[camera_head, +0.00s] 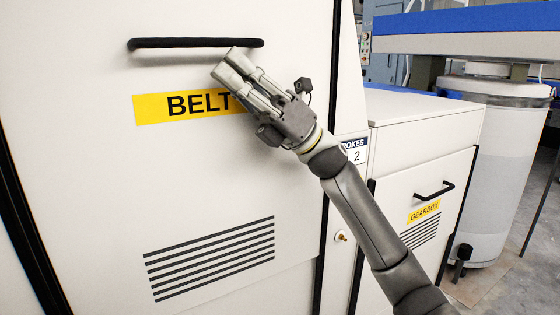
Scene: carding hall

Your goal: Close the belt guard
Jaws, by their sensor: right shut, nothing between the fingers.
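The belt guard (90,190) is a large off-white panel that fills the left half of the head view. It has a black bar handle (165,43) near the top, a yellow label (150,109) reading "BELT" and dark vent slots low down. Dark lines run along its left and right sides; I cannot tell whether it is fully flush. My right gripper (231,65) is shut and empty, with its fingertips just below the handle's right end. It covers the end of the label. I cannot tell whether it touches the panel. My left gripper is out of view.
To the right is a lower white cabinet (400,185) with a "GEARBOX" label (424,211) and a black handle (434,192). Beyond it stand a tall white cylinder (502,150) and a blue-topped machine part (470,22). Some floor (500,285) shows at the lower right.

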